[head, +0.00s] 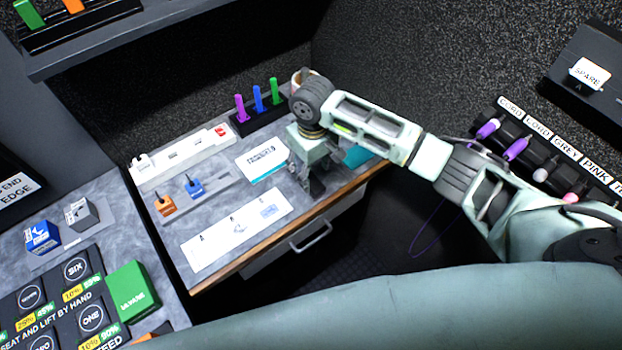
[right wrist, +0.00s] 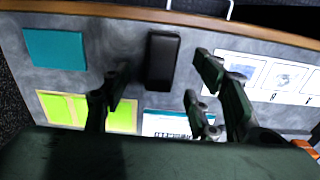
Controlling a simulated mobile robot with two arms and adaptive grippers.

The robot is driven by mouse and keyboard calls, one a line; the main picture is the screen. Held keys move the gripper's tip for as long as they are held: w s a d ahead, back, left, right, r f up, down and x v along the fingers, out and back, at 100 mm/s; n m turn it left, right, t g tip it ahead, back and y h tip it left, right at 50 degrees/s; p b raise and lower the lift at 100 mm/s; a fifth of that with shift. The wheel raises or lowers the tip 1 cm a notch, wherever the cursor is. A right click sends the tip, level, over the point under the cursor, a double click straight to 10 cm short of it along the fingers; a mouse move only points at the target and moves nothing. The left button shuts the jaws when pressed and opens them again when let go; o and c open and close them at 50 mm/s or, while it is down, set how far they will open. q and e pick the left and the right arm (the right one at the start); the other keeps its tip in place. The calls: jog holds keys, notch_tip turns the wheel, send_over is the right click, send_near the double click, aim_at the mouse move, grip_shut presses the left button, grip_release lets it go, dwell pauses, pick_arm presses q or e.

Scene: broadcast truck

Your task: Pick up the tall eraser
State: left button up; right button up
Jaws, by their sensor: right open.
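A black upright block (right wrist: 162,60), which looks like the tall eraser, is on the grey desk in the right wrist view. My right gripper (right wrist: 165,88) is open, with its fingers on either side of the block's near end in the picture; I cannot tell how far above it they are. Nothing is held. In the head view my right gripper (head: 314,182) points down over the desk near its front edge, and the block cannot be made out there. My left gripper is not in view.
Near the gripper lie a teal pad (right wrist: 56,48), a yellow-green pad (right wrist: 62,110) and a white-and-teal card (head: 262,165). A white printed strip (head: 237,230) lies along the desk front. A black rack (head: 257,119) with coloured sticks stands behind.

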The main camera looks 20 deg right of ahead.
aim_at(311, 180)
notch_tip(311, 180, down, 5)
jog(key=shift+w+a+r+p, duration=0.1)
jog(key=shift+a+p, duration=0.05)
jog(key=shift+p, duration=0.25)
jog(key=shift+r, duration=0.1)
jog(key=c, duration=1.2)
jog(key=shift+c, duration=0.2)
